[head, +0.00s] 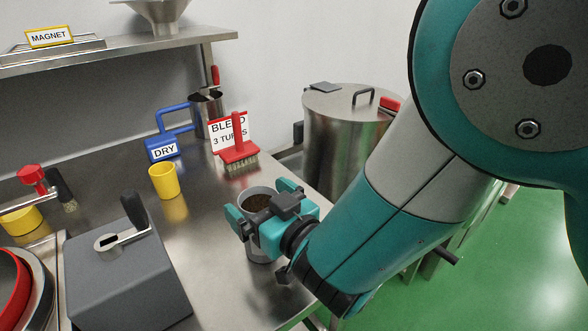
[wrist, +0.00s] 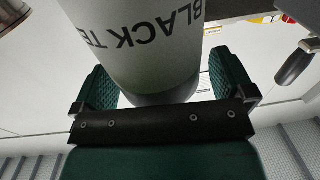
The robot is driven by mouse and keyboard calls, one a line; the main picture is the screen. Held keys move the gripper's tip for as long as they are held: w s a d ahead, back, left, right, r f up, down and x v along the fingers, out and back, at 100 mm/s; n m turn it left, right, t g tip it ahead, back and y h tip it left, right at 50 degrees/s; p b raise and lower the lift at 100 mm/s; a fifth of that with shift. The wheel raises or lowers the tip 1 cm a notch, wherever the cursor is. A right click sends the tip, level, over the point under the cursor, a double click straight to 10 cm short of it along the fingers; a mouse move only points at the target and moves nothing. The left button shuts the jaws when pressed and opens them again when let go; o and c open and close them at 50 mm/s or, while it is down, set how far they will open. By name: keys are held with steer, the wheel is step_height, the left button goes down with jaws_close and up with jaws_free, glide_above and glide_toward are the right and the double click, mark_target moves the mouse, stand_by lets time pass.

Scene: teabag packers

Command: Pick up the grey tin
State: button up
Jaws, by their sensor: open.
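The grey tin (head: 257,250) stands upright on the steel worktop near its right edge, with dark loose contents showing in its open top. In the wrist view the tin (wrist: 145,55) fills the upper middle, with upside-down lettering reading "BLACK TE" and the rest cut off. My gripper (head: 259,203) is open around the tin, one finger on each side. In the wrist view the fingers of my gripper (wrist: 163,78) flank the tin, with a visible gap at the right finger; contact at the left finger is hard to tell. My gripper hides part of the tin in the head view.
A yellow cup (head: 163,181), a blue "DRY" holder (head: 161,147) and a red brush (head: 238,152) stand behind the tin. A grey box with a lever (head: 125,270) is at left front. A large steel drum (head: 345,135) stands beyond the worktop's right edge.

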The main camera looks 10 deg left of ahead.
steer(key=shift+w+a, duration=0.25)
steer(key=c, duration=1.2)
